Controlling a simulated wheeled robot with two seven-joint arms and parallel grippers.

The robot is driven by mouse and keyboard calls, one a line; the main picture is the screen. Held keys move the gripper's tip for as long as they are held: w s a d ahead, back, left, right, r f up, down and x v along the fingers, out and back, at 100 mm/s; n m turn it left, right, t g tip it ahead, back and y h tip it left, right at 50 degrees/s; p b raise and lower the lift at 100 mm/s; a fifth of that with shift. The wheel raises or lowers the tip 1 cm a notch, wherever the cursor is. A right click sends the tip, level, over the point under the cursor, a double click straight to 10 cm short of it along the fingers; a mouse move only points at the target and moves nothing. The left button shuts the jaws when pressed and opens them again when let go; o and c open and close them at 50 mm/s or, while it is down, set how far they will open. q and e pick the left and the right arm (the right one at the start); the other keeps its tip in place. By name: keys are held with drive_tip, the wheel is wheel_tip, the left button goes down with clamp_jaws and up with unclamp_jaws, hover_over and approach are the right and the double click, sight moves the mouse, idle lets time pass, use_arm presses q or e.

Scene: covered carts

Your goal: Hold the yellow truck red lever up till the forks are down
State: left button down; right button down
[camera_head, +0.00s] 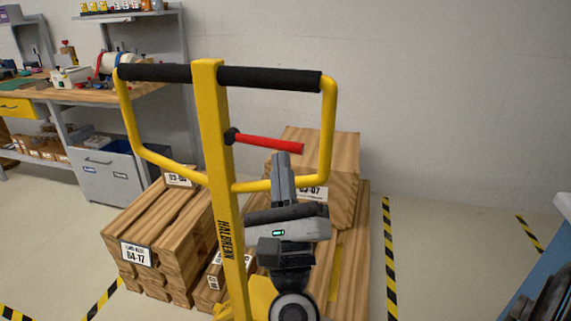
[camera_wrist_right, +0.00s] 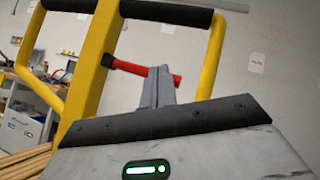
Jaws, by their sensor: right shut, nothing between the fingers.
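The yellow truck (camera_head: 209,150) stands upright in front of me, its handle loop topped by black grips. Its red lever (camera_head: 270,143) sticks out to the right from a black pivot on the yellow post and slopes slightly down. My right gripper (camera_head: 280,158) is shut and empty, its fingertips pointing up just below the lever's outer half. In the right wrist view the gripper's fingers (camera_wrist_right: 160,72) overlap the red lever (camera_wrist_right: 130,68) in front of its outer part; I cannot tell whether they touch. My left gripper does not show.
Wooden crates and planks (camera_head: 155,245) lie behind the truck, with a plywood box (camera_head: 335,150) at the right. A workbench with a grey drawer cabinet (camera_head: 108,175) stands at the left. Striped floor tape (camera_head: 389,250) runs along clear floor on the right.

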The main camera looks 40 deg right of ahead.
drive_tip(key=b+v, duration=0.3)
drive_tip(key=v, duration=0.3)
drive_tip(key=shift+f, duration=0.25)
drive_tip(key=shift+w+a, duration=0.1)
drive_tip(key=shift+a, duration=0.05)
